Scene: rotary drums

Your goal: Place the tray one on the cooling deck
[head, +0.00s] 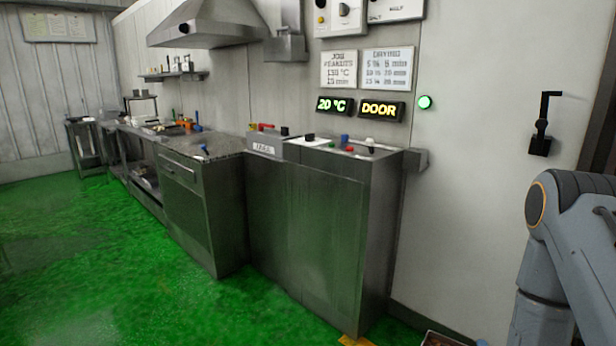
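My gripper is out of the head view; only grey links of my arm show at the right edge. I cannot pick out tray one for certain. A dark-rimmed corner of something flat (440,339) shows at the bottom edge, mostly cut off. No surface is clearly marked as the cooling deck. A steel cabinet (325,235) with a small white label and several small coloured items on top stands against the wall in the middle.
A speckled-top counter (205,146) and further benches run along the wall to the far left, under a steel hood (208,22). Lit signs read "20 °C" (335,105) and "DOOR" (381,109), beside a green lamp (425,102). Green floor (100,260) at left is clear.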

